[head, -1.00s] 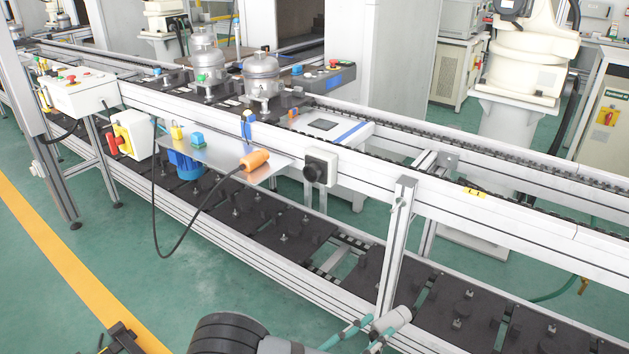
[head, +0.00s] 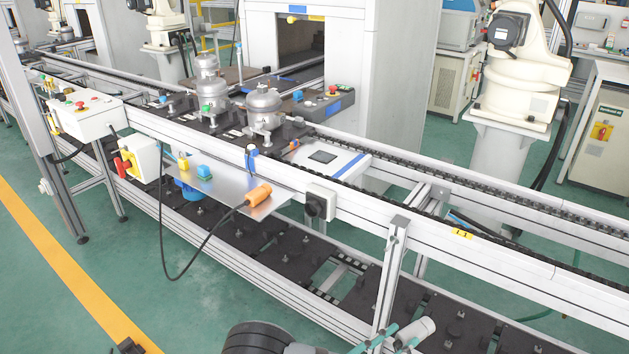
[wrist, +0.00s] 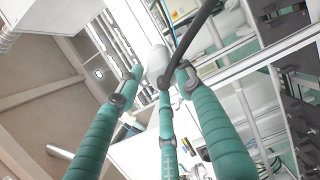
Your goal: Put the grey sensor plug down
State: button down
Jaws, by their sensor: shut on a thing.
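My gripper (head: 392,336) shows at the bottom edge of the head view, with teal fingers shut on the grey sensor plug (head: 414,333), a pale grey cylinder. In the wrist view the plug (wrist: 157,60) sits between the teal fingertips (wrist: 156,78), with a dark cable running up and right past it. The plug is in the air, clear of the conveyor frame's surfaces as far as I can tell. A metal shelf (head: 225,188) on the conveyor's front side carries an orange plug (head: 258,195) with a black cable, a yellow block and a blue block (head: 204,172).
The conveyor's front rail (head: 455,234) and a vertical post (head: 390,275) stand near my gripper. Silver compressors (head: 263,105) stand on the upper line. Dark pallets (head: 349,287) lie on the lower line. The green floor at the left front is open.

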notch_tip(320, 180, up, 8)
jog(key=p, duration=0.7)
jog(key=shift+d+f+p, duration=0.1)
jog(key=shift+f+p, duration=0.15)
jog(key=shift+p, duration=0.05)
jog(key=shift+s+f, duration=0.1)
jog(key=shift+f, duration=0.2)
